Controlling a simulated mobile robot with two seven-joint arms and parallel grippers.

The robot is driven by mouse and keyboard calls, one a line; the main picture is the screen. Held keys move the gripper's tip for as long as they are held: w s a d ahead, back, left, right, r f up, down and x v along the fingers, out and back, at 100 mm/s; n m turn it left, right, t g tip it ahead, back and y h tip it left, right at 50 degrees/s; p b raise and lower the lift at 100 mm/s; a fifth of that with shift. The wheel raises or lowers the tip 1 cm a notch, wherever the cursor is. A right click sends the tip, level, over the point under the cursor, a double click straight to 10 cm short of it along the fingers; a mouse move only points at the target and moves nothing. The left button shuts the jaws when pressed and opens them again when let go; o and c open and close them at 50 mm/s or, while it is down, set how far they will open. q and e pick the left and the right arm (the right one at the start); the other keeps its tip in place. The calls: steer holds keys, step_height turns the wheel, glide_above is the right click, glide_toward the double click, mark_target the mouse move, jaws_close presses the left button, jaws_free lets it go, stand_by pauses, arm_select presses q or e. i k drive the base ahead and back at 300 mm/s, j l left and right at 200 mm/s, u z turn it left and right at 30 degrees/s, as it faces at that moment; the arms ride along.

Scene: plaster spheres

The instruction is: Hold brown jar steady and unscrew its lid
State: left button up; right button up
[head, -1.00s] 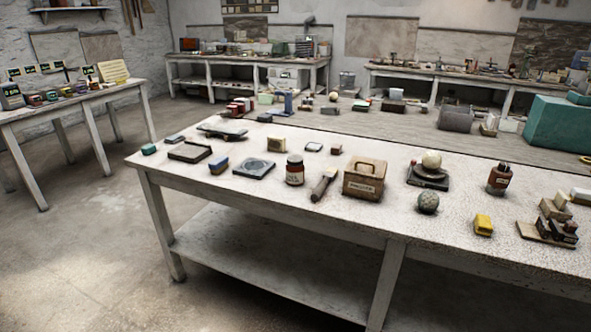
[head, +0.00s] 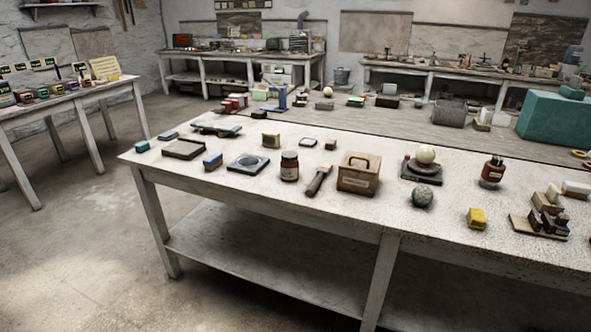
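A brown jar (head: 289,167) with a dark lid and a pale label stands upright near the middle of the long white table (head: 330,208), in the head view. Its lid sits on top of it. A second reddish-brown container (head: 492,173) with dark pieces at its top stands farther right on the same table. Neither of my grippers shows in this view, and nothing touches the brown jar.
Right of the brown jar are a brush-like tool (head: 318,181) and a wooden box (head: 358,174) with a handle. Left of it lies a dark square plate (head: 248,163). A speckled sphere (head: 422,196) and a yellow block (head: 476,218) are farther right. Open floor lies left of the table.

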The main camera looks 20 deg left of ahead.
mark_target(289, 171)
steer(key=j+z, duration=0.8)
steer(key=j, duration=0.2)
steer(key=k+j+z, duration=0.15)
steer(key=j, duration=0.25)
steer(key=k+j, duration=0.1)
steer(key=j, duration=0.3)
steer(key=k+j, duration=0.1)
steer(key=j, duration=0.35)
steer(key=k+j+z, duration=0.1)
steer(key=j, duration=0.3)
steer(key=k+j, duration=0.1)
steer(key=j, duration=0.35)
steer(key=k+j, duration=0.15)
steer(key=j, duration=0.25)
steer(key=k+j+z, duration=0.1)
steer(key=j, duration=0.3)
